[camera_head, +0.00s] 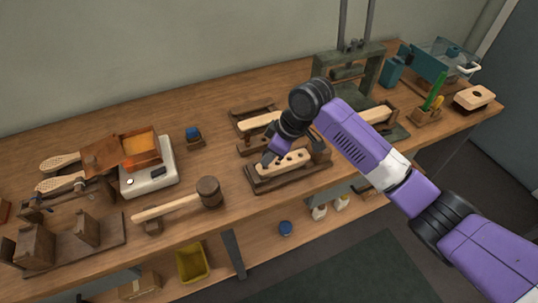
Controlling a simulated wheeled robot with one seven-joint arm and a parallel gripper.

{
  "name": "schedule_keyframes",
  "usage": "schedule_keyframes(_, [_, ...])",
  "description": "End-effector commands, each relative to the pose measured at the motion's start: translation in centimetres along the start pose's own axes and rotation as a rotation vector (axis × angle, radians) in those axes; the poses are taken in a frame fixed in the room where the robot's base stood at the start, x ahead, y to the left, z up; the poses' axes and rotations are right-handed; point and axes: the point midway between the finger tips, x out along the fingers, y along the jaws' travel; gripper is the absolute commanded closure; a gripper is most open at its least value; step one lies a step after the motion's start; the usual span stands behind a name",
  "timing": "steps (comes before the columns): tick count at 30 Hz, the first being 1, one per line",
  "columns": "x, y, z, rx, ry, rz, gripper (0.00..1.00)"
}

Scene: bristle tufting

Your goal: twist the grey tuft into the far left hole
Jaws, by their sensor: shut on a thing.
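A pale wooden block (296,162) with several dark holes sits in a dark wooden holder (290,181) near the middle of the bench. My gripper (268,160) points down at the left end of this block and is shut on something. What it holds is too small and too covered by the fingers to make out; I take it to be the grey tuft. The left end of the block and its hole are partly hidden by the gripper. I cannot tell whether the tuft's tip is in the hole or above it.
A mallet (207,192) lies to the left of the holder. A white device with an orange-lit pan (142,147) is further left. A dark press frame (349,75) stands behind my arm. Another pale block (259,122) lies behind the holder.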

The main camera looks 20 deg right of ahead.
Motion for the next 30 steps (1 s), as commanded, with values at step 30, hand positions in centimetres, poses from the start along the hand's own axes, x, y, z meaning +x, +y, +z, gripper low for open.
schedule_keyframes(30, [1.1, 0.0, 0.5, 0.0, 0.0, 0.0, 1.0])
